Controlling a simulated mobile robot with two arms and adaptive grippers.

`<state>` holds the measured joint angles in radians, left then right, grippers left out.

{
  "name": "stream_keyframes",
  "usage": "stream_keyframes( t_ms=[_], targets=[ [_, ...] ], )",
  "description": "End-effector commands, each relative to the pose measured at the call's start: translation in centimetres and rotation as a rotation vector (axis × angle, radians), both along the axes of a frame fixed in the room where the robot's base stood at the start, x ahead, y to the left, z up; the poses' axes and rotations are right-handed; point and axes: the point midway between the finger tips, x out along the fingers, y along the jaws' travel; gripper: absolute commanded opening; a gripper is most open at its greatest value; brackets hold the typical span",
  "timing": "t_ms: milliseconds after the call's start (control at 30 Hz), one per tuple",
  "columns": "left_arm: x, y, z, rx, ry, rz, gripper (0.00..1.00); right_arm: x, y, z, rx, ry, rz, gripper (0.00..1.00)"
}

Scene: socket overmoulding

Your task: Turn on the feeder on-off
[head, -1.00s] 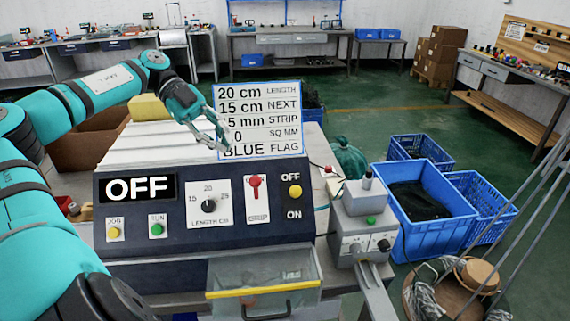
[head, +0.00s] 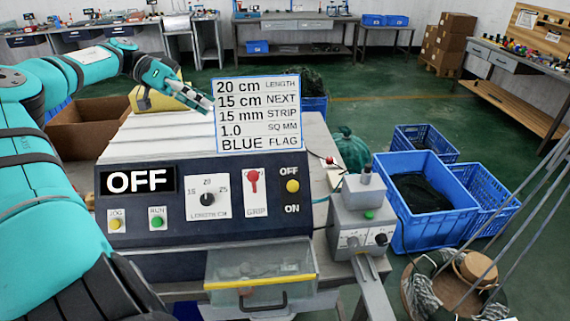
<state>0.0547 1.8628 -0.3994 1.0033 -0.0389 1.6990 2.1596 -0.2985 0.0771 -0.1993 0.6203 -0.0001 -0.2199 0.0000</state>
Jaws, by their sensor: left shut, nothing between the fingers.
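The feeder's dark front panel (head: 150,222) faces me, and its display (head: 137,181) reads OFF. The on-off control is a yellow knob (head: 292,186) at the panel's right end, between the labels OFF above and ON below; it sits closer to OFF. My left gripper (head: 208,104) is shut and empty. It is raised above the back of the feeder, at the left edge of the sign, well up and left of the yellow knob and apart from it. My right gripper is out of view.
The panel also has a length dial (head: 208,199), a red grip lever (head: 254,181), a yellow jog button (head: 115,224) and a green run button (head: 157,222). A clear drawer (head: 262,283) is below, a grey unit (head: 362,220) at right.

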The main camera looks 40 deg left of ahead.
Motion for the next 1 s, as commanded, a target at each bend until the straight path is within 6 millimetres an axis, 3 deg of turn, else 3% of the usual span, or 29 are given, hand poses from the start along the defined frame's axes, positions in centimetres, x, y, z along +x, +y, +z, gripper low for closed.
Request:
stream_keyframes(
  t_ms=[267,767,1000],
  targets=[
    [1.4,-3.1,-1.4,-0.001,0.001,-0.006,0.00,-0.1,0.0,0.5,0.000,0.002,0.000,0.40],
    [5.8,-12.1,-6.3,-0.004,0.001,-0.006,0.00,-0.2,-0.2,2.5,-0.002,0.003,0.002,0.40],
    [7.5,-15.5,-8.7,0.001,0.004,-0.004,0.00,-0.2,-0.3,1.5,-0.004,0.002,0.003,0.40]
  ],
)
